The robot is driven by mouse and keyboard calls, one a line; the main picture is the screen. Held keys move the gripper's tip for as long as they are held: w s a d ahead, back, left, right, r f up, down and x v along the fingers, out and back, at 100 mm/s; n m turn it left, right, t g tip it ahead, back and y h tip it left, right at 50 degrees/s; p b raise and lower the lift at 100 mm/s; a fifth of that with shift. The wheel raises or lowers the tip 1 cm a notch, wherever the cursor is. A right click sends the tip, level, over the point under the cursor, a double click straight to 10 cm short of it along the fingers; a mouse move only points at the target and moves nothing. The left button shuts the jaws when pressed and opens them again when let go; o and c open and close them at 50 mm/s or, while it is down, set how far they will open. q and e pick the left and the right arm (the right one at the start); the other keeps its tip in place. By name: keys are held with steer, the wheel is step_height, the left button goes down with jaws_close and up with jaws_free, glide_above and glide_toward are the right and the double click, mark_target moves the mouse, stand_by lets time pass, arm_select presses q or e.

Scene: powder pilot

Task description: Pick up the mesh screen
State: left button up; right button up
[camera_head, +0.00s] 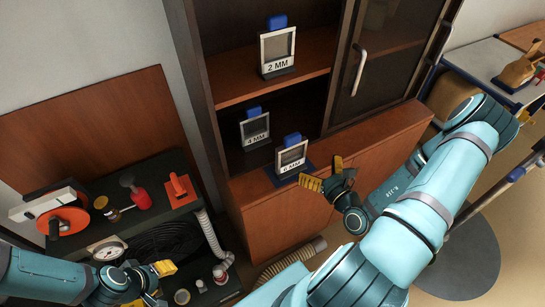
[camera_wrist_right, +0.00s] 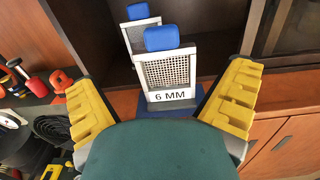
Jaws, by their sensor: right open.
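The 6 MM mesh screen (camera_head: 291,158), a grey mesh in a white frame with a blue top tab, stands upright on a blue base at the cabinet's front ledge. In the right wrist view the 6 MM screen (camera_wrist_right: 168,72) shows ahead, between my yellow fingers. My right gripper (camera_head: 326,183) is open and empty, just right of and in front of it, apart from it. The 4 MM screen (camera_head: 254,130) stands behind it, and the 2 MM screen (camera_head: 278,52) on the shelf above. My left gripper (camera_head: 150,284) is open and empty at lower left.
A glass cabinet door (camera_head: 385,50) with a metal handle (camera_head: 359,70) is at right. A black bench (camera_head: 135,215) with a red-wheeled device (camera_head: 67,222), a gauge (camera_head: 107,249) and jars stands at left.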

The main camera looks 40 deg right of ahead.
mark_target(295, 140)
steer(key=w, duration=0.2)
steer(key=w+d, duration=0.1)
steer(key=w, duration=0.5)
steer(key=shift+d, duration=0.15)
steer(key=shift+w+f, duration=0.2)
steer(key=shift+w, duration=2.55)
steer(key=c, duration=1.4)
